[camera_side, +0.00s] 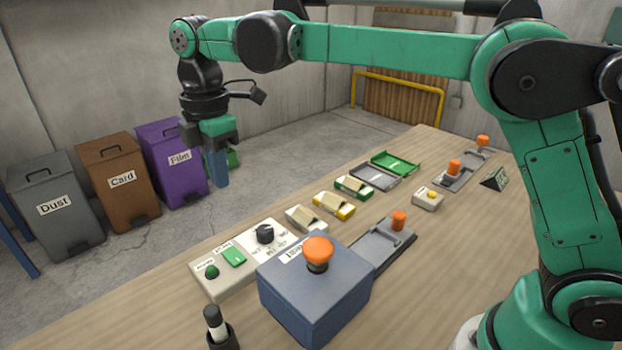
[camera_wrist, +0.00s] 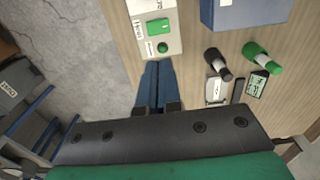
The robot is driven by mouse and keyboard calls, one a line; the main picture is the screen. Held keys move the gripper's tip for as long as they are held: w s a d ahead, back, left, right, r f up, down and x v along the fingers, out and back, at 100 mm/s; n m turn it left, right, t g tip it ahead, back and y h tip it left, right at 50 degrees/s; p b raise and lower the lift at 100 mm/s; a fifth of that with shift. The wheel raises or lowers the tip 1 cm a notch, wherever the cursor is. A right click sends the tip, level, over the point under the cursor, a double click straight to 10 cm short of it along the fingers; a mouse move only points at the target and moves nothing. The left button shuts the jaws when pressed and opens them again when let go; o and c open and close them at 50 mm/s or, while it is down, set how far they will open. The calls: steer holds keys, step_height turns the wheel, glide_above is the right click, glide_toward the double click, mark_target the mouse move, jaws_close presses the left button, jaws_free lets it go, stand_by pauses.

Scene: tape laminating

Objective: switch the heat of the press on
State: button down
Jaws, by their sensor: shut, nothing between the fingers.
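A pale control panel (camera_side: 247,254) lies on the table beside a blue-grey box (camera_side: 315,290) with an orange knob on top. The panel carries a green rocker switch (camera_side: 234,257), a round dark green button or lamp (camera_side: 211,271) and a black dial (camera_side: 265,234). The wrist view also shows the green switch (camera_wrist: 158,27) and the round green part (camera_wrist: 163,48). Their labels are too blurred to read surely. My gripper (camera_side: 219,184) is shut and empty, its blue fingers together, pointing down and apart from the panel. In the wrist view its fingertips (camera_wrist: 157,65) appear just below the panel's edge.
Bins for dust (camera_side: 56,208), card (camera_side: 120,183) and film (camera_side: 172,160) stand on the floor beyond the table. Trays, small blocks and orange-knobbed tools line the table (camera_side: 130,310). Bare wood lies left of the panel.

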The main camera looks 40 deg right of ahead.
mark_target(238, 258)
steer(key=shift+s, duration=0.1)
steer(key=shift+s, duration=0.25)
steer(key=shift+f, duration=0.1)
step_height(238, 258, down, 14)
stand_by(0.6)
